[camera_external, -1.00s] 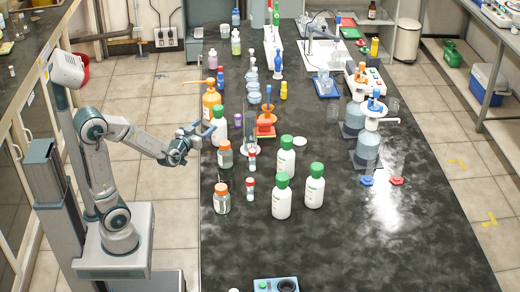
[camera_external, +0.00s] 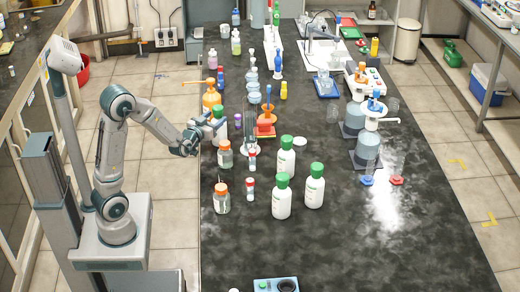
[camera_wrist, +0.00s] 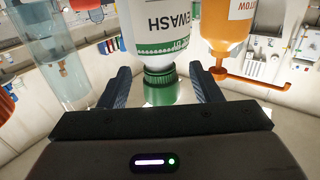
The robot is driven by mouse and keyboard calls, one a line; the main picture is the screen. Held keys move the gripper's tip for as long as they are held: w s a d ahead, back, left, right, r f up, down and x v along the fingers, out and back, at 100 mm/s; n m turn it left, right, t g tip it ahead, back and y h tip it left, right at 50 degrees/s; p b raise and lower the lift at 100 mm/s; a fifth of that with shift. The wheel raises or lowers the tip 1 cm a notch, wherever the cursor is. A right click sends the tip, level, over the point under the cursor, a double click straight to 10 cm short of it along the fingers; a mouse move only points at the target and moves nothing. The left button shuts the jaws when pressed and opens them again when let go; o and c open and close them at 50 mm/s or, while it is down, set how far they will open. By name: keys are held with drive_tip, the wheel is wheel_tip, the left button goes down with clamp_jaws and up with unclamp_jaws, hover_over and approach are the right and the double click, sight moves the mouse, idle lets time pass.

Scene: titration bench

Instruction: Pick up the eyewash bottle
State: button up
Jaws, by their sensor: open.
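The eyewash bottle (camera_wrist: 155,28) is white with a green cap and a label ending in "EWASH" in the wrist view. It shows upside down there, its green cap (camera_wrist: 160,88) between the two fingers. My gripper (camera_wrist: 162,85) is open, with a finger on each side of the cap; I cannot tell whether either touches it. In the external view my gripper (camera_external: 207,128) is at the table's left edge, beside the eyewash bottle (camera_external: 220,133), which stands behind it and is partly hidden.
An orange bottle (camera_external: 211,98) stands just behind the eyewash bottle. An orange-capped jar (camera_external: 225,158) stands close in front. A red stand (camera_external: 265,125) and several white green-capped bottles, one nearby (camera_external: 286,158), are to the right. The table's (camera_external: 255,255) front left is mostly clear.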

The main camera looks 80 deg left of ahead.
drive_tip(key=shift+a, duration=0.1)
drive_tip(key=shift+w, duration=0.1)
clamp_jaws()
